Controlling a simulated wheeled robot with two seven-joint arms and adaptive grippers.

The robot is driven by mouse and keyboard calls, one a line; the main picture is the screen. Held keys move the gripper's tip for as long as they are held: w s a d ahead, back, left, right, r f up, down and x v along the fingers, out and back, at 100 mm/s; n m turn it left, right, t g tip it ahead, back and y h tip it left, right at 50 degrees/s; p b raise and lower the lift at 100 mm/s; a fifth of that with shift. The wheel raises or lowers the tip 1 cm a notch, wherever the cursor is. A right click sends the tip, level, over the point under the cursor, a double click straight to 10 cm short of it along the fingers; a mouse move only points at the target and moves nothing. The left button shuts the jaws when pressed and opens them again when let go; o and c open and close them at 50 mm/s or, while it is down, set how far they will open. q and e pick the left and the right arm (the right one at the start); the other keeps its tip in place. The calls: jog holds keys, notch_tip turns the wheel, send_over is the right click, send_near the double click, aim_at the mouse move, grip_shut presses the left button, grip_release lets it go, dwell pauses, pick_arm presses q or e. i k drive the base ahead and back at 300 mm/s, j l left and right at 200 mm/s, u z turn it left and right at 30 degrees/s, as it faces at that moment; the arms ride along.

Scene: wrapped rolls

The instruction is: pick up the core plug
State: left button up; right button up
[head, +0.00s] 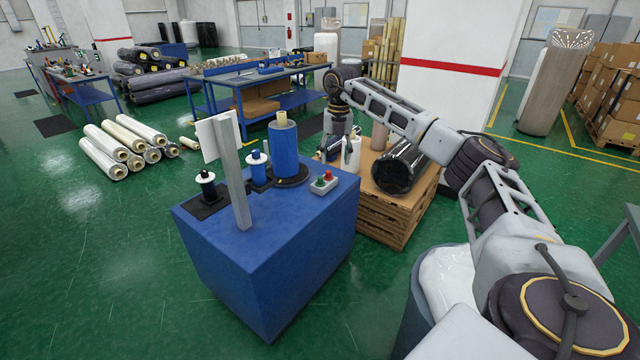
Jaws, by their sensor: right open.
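I cannot clearly single out the core plug; it may be hidden or too small to tell at this distance. My right gripper (338,148) hangs downward at the end of my right arm, just behind the blue cabinet (255,235) and over the left part of the wooden crate (395,210). It is open, and I see nothing held in it. A pale, roll-like shape (353,152) shows right by its fingers; I cannot tell whether they touch. A black wrapped roll (400,168) lies on the crate, right of the gripper. My left gripper is out of view.
The cabinet top carries a tall blue roll (284,150), a blue spindle (257,170), a black spindle (207,187), a button box (323,183) and an upright grey post (231,175). Wrapped rolls (115,150) lie on the green floor at left. Floor left of the cabinet is clear.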

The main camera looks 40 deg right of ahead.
aim_at(320, 182)
jog(key=i+l, duration=1)
jog(key=i, duration=0.2)
